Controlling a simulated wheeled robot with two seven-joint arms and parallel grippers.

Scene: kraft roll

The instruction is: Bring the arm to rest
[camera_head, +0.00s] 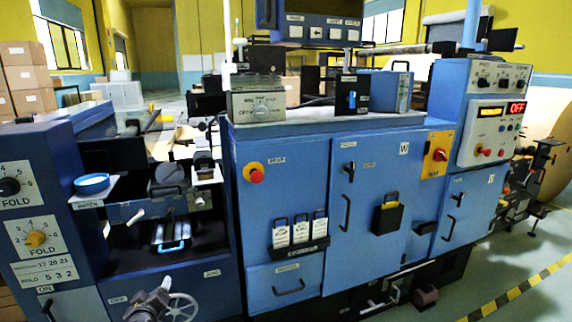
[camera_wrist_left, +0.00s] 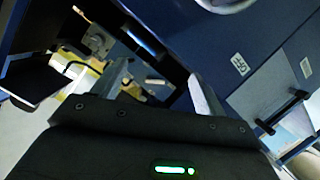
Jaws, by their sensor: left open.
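My left gripper (camera_head: 150,302) is at the bottom left of the head view, low in front of the blue machine (camera_head: 285,210) and beside a spoked handwheel (camera_head: 181,307). In the left wrist view its two fingers stand apart (camera_wrist_left: 163,84), with nothing seen held between them. Much of the left arm is out of the head view. My right gripper does not show in either view.
A blue cabinet with FOLD dials (camera_head: 36,239) stands at the left. A blue round dish (camera_head: 92,183) sits on a small shelf. A large brown roll (camera_head: 553,150) is at the far right. Open floor with a striped line (camera_head: 520,288) lies at the lower right.

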